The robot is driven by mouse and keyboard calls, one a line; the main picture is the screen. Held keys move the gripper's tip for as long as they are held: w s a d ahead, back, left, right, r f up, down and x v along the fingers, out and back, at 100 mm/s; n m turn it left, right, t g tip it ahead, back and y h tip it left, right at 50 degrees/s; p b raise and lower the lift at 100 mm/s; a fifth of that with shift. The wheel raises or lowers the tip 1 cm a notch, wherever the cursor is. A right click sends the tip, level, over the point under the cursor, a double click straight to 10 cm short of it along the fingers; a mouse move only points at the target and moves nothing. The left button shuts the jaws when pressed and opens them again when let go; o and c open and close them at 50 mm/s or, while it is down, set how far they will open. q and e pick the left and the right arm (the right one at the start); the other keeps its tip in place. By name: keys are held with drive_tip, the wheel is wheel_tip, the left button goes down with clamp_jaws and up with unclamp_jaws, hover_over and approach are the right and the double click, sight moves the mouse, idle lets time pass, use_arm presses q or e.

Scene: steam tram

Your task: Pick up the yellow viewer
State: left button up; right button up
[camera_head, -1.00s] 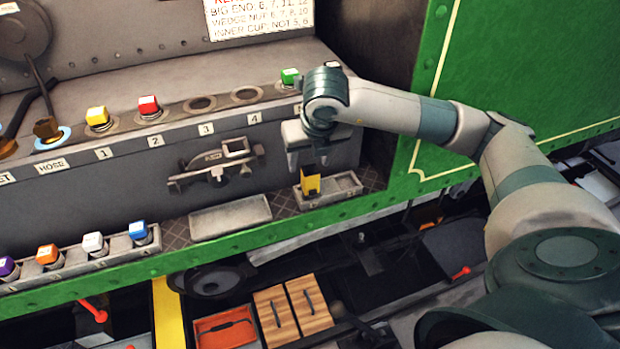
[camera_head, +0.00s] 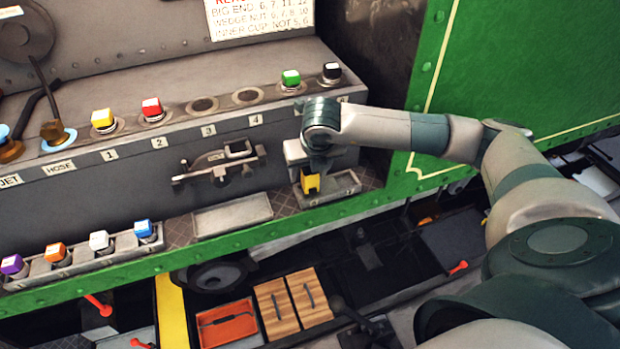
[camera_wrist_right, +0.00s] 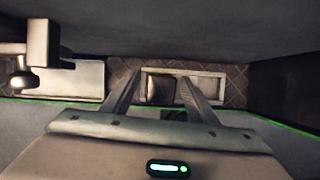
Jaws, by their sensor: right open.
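The yellow viewer (camera_head: 311,184), a small yellow block with a dark part, stands in the left part of a small grey tray (camera_head: 345,189) on the step below the ledge. My right gripper (camera_head: 309,170) points down right over it, with its fingers open. In the right wrist view the two fingers (camera_wrist_right: 161,84) lie to either side of a dark brownish block (camera_wrist_right: 161,91) in the tray, likely the viewer's top. I cannot tell whether they touch it. My left gripper is not in view.
A grey wall rises close behind the tray, with a metal caliper-like tool (camera_head: 222,164) mounted to the left. An empty tray (camera_head: 232,214) lies left on the step. A green panel (camera_head: 520,80) is to the right.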

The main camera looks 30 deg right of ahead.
drive_tip(key=p+x, duration=0.1)
drive_tip(key=x, duration=0.1)
drive_tip(key=shift+d+f, duration=0.15)
drive_tip(key=shift+f, duration=0.2)
drive_tip(key=shift+w+f, duration=0.15)
drive_tip(key=shift+f, duration=0.2)
drive_tip(key=shift+c, duration=0.7)
drive_tip(key=shift+r, duration=0.1)
drive_tip(key=c, duration=1.2)
drive_tip(key=shift+r, duration=0.15)
